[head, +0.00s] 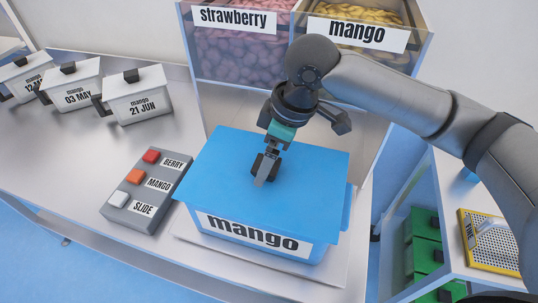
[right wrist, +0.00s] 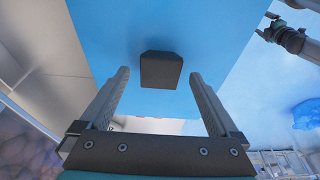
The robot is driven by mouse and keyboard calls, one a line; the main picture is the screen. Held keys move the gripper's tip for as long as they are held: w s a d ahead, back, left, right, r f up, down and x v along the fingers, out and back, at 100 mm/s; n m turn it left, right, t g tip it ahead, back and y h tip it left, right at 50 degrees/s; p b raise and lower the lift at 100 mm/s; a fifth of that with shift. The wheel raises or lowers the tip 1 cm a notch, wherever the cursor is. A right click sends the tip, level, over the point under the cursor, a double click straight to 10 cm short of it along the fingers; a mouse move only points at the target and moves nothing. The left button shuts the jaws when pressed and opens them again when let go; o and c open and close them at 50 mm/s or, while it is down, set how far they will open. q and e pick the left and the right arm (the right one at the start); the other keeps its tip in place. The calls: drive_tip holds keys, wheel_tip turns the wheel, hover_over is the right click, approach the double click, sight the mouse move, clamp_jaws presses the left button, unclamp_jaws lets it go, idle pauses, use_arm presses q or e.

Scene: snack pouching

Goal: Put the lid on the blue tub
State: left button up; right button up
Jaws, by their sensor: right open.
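The blue lid (head: 225,165) lies over the top of the blue tub (head: 317,252), which bears a mango label, in the head view. The lid's left edge overhangs the tub; I cannot tell whether it is fully seated. My right gripper (head: 264,174) is low over the middle of the lid. In the right wrist view the lid (right wrist: 215,45) fills the middle, and its dark knob (right wrist: 161,70) sits between the open fingers of my right gripper (right wrist: 160,78), with gaps on both sides. What looks like my left gripper (right wrist: 267,25) shows at the upper right, its fingers too small to judge.
A grey button box (head: 150,190) with berry, mango and slide buttons stands left of the tub. Several white lidded tubs (head: 138,97) with dates stand at the back left. Strawberry (head: 240,55) and mango bins (head: 360,32) are behind. A shelf with green boxes (head: 425,240) is at right.

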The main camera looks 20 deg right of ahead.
drive_tip(key=shift+r, duration=0.1)
drive_tip(key=p+v, duration=0.2)
drive_tip(key=v, duration=1.3)
